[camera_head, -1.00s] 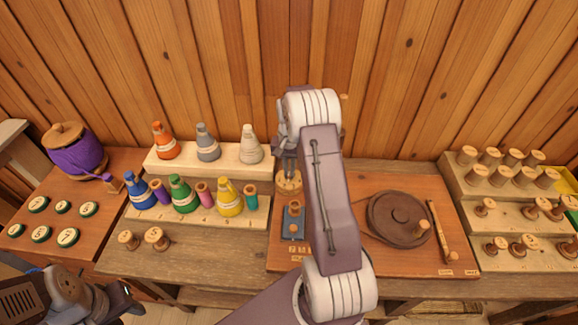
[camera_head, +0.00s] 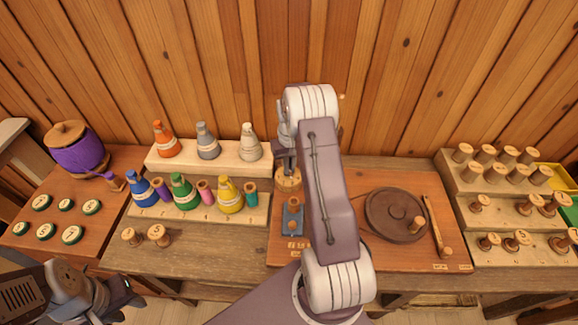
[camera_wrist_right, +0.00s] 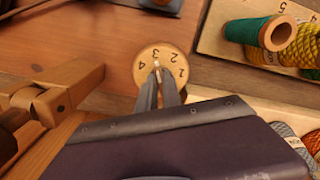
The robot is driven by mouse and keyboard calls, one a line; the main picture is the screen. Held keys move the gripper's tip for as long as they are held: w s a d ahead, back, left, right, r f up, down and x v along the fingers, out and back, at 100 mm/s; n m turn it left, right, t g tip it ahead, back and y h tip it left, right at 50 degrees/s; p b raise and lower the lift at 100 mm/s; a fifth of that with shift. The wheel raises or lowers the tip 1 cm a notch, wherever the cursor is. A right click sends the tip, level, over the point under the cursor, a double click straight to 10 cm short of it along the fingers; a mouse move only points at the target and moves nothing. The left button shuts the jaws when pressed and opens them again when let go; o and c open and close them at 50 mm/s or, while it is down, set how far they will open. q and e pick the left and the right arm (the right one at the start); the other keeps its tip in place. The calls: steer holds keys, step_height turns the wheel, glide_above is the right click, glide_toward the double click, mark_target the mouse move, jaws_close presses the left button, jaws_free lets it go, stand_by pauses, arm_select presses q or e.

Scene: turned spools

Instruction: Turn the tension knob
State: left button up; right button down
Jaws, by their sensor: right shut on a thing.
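The tension knob (camera_wrist_right: 146,82) is a round pale wooden dial with numerals around its face. A small light pointer (camera_wrist_right: 157,65) shows near the 3 in the right wrist view. My right gripper (camera_wrist_right: 160,78) is shut on the knob's middle part, and its fingers hide part of the dial. In the head view the knob (camera_head: 289,182) shows below my right gripper (camera_head: 287,166), left of my arm. My left gripper (camera_head: 125,290) is at the lower left, away from the knob; its jaws are too unclear to read.
The knob stands on a reddish board (camera_head: 385,255) with a brown wheel (camera_head: 395,216) and a wooden lever (camera_head: 438,228). A blue block (camera_head: 293,217) sits in front of the knob. Yarn cones (camera_head: 228,196) stand left; wooden spools (camera_head: 500,175) fill the right racks.

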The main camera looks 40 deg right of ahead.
stand_by(0.3)
steer(key=c, duration=1.5)
jaws_free()
steer(key=shift+r, duration=0.15)
step_height(320, 180, up, 9)
steer(key=shift+f+b, duration=0.1)
steer(key=shift+b, duration=0.2)
